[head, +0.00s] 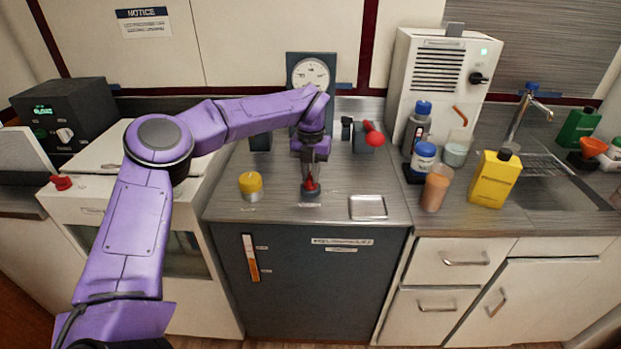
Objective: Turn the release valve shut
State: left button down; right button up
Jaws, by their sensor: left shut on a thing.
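My left gripper (312,179) comes down from above onto a small red handle (311,186) on a dark round base on the metal counter (225,205). It is shut on this red handle, which looks like the release valve; the fingers hide much of it, and I cannot tell its turn angle. A small label sits in front of the base, too small to read. My right gripper is not in view.
A yellow-capped knob (250,186) stands left of the gripper. A red-ball lever (373,138) is behind right, and a shallow metal tray (368,207) lies front right. A gauge (310,74) stands behind. Bottles, including a yellow one (495,178), crowd the right.

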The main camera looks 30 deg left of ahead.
pick_arm(q)
jog(key=shift+n+b, duration=0.6)
jog(key=shift+n, duration=0.4)
jog(key=c, duration=1.1)
grip_release()
notch_tip(320, 180, up, 11)
jog(key=shift+f, duration=0.2)
